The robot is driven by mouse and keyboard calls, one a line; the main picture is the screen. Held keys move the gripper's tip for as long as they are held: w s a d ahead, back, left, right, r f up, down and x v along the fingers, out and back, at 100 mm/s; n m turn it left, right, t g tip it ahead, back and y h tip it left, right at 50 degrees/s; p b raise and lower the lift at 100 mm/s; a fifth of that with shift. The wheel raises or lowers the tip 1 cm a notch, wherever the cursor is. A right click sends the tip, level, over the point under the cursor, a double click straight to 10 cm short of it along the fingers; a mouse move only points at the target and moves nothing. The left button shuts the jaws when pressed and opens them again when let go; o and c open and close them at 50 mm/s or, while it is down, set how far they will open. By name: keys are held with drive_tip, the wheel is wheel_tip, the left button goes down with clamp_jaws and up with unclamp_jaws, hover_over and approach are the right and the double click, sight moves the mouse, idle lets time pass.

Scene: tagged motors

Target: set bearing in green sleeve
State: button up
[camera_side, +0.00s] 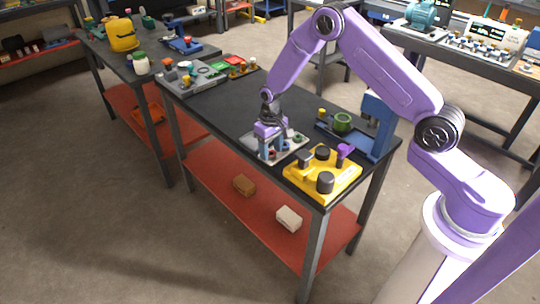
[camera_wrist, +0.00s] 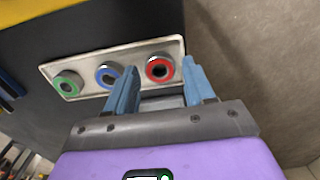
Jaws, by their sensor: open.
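A pale tray (camera_wrist: 87,65) holds three ring-shaped parts in a row: one with a green face (camera_wrist: 67,85), one with a blue face (camera_wrist: 109,74) and one with a red face (camera_wrist: 159,68). They look like bearings. My gripper (camera_wrist: 160,72) is open over the red end of the tray, its blue fingers either side of the red-faced ring in the picture. I cannot tell its height above it. In the side view my gripper (camera_side: 270,153) points down over the tray (camera_side: 252,138) and hides part of it. A thick green ring (camera_side: 342,122), probably the green sleeve, stands behind the tray to the right.
A blue upright press (camera_side: 378,125) stands beside the green ring. A yellow fixture (camera_side: 318,187) with black cylinders and a purple part (camera_side: 345,150) sits at the near right corner. A grey fixture (camera_side: 190,78) is at the far left. The black tabletop (camera_side: 222,105) left of the tray is clear.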

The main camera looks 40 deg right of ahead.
drive_tip(key=c, duration=0.7)
drive_tip(key=shift+r, duration=0.2)
drive_tip(key=shift+r, duration=1.05)
drive_tip(key=shift+d, duration=0.1)
drive_tip(key=d+r+n, duration=0.1)
drive_tip(key=d+n, duration=0.2)
drive_tip(key=d, duration=0.1)
drive_tip(key=s+d+r+n, duration=0.1)
drive_tip(key=d+r+n, duration=0.1)
drive_tip(key=d+n, duration=0.2)
drive_tip(key=d+r+n, duration=0.1)
drive_tip(key=d+n, duration=0.2)
drive_tip(key=d, duration=0.2)
drive_tip(key=shift+s+r+n, duration=0.15)
drive_tip(key=shift+s+n, duration=0.05)
drive_tip(key=shift+n, duration=0.2)
drive_tip(key=s+d+r+n, duration=0.1)
drive_tip(key=d+n, duration=0.2)
drive_tip(key=d, duration=0.1)
drive_tip(key=s+d+r+n, duration=0.1)
drive_tip(key=s+d+n, duration=0.1)
drive_tip(key=d+n, duration=0.2)
drive_tip(key=s+d+r+n, duration=0.2)
drive_tip(key=d+n, duration=0.2)
drive_tip(key=shift+s+d+r+n, duration=0.2)
drive_tip(key=shift+s+d+n, duration=0.1)
drive_tip(key=shift+d+n, duration=0.2)
drive_tip(key=shift+s+d+r+n, duration=0.15)
drive_tip(key=shift+s+d+n, duration=0.1)
drive_tip(key=shift+d+n, duration=0.25)
